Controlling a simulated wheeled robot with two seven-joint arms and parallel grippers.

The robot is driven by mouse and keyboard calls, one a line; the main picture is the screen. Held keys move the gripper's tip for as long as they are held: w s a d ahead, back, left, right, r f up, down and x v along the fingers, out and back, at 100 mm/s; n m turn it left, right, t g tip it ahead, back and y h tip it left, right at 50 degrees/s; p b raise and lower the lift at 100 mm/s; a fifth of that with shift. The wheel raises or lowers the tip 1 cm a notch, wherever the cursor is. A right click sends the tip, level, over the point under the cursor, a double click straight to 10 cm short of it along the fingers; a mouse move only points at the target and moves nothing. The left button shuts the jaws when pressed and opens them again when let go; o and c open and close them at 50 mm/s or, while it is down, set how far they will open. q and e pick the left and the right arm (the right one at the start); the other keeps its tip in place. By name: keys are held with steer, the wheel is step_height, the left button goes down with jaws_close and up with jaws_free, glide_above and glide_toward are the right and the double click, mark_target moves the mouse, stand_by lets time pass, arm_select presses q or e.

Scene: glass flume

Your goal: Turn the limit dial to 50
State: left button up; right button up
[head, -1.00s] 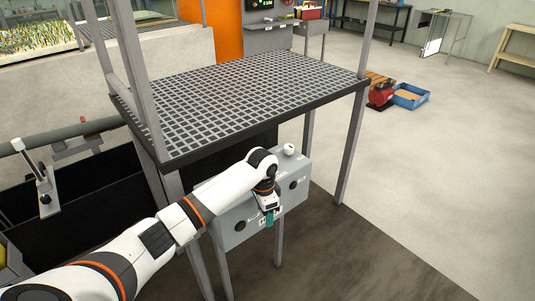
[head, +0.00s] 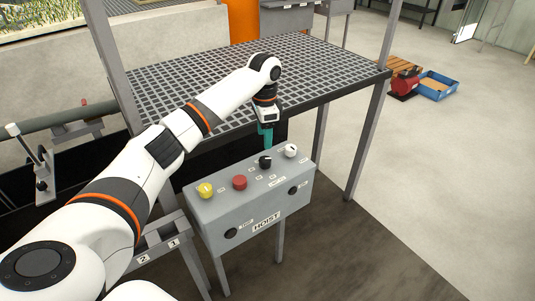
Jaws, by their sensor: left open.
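A grey control box (head: 215,210) labelled HOIST on its front stands on legs below the grated platform. Its top carries a yellow knob (head: 205,190), a red button (head: 239,182), a black dial (head: 265,162) and a white knob (head: 291,151). Two round black parts sit on its front face, at left (head: 231,233) and right (head: 293,190). The small labels are too small to read, so I cannot tell which is the limit dial or its setting. My left gripper (head: 266,138) is open, pointing down, with teal fingers just above the black dial; contact cannot be told.
The grated platform (head: 320,65) with its dark edge and grey posts (head: 368,138) stands behind the box. A lever stand (head: 35,165) and a grey pipe (head: 70,117) are at left.

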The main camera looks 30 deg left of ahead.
mark_target(265, 159)
arm_select(q)
steer(key=f, duration=0.3)
steer(key=shift+s+f, duration=0.2)
steer(key=shift+f, duration=0.15)
steer(key=f, duration=0.4)
steer(key=shift+w+f+p, duration=0.15)
steer(key=shift+w+p, duration=0.05)
steer(key=shift+p, duration=0.15)
steer(key=shift+f, duration=0.65)
arm_select(e)
steer(key=shift+a+r, duration=0.15)
steer(key=shift+r, duration=0.35)
arm_select(q)
steer(key=shift+c, duration=0.6)
arm_select(e)
steer(key=shift+s+a, duration=0.1)
steer(key=shift+s, duration=0.1)
arm_select(q)
steer(key=c, duration=0.9)
steer(key=shift+o, duration=0.2)
arm_select(e)
steer(key=shift+s+r, duration=0.1)
steer(key=shift+s, duration=0.1)
